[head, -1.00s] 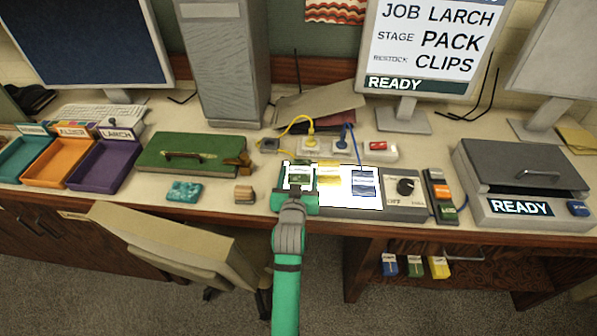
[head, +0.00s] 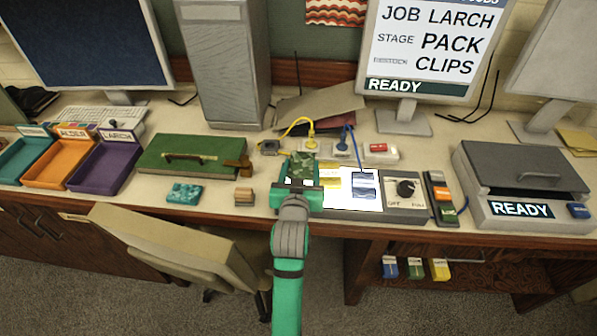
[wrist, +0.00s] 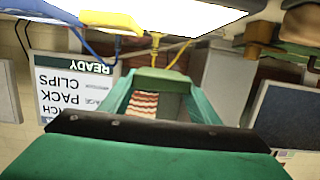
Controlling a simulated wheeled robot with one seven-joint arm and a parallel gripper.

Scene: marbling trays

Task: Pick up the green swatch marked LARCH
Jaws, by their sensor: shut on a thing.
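The green swatch (head: 302,167) has a mottled dark pattern and stands tilted up at the left end of the lit white panel (head: 345,203). My gripper (head: 301,187) is shut on its near edge, and the swatch appears raised off the panel. In the wrist view a green piece of the swatch (wrist: 163,75) sits between the teal fingers. I cannot read a name on it. A yellow swatch (head: 330,178) and a blue swatch (head: 364,184) lie on the panel to the right; the yellow one also shows in the wrist view (wrist: 110,22).
Teal, orange and purple trays (head: 100,170) stand at the left, the purple labelled LARCH. A green case (head: 190,155), a teal marbled block (head: 184,193) and a wooden block (head: 244,195) lie between. A dial box (head: 404,188) and grey press (head: 520,180) stand right. Cables run behind.

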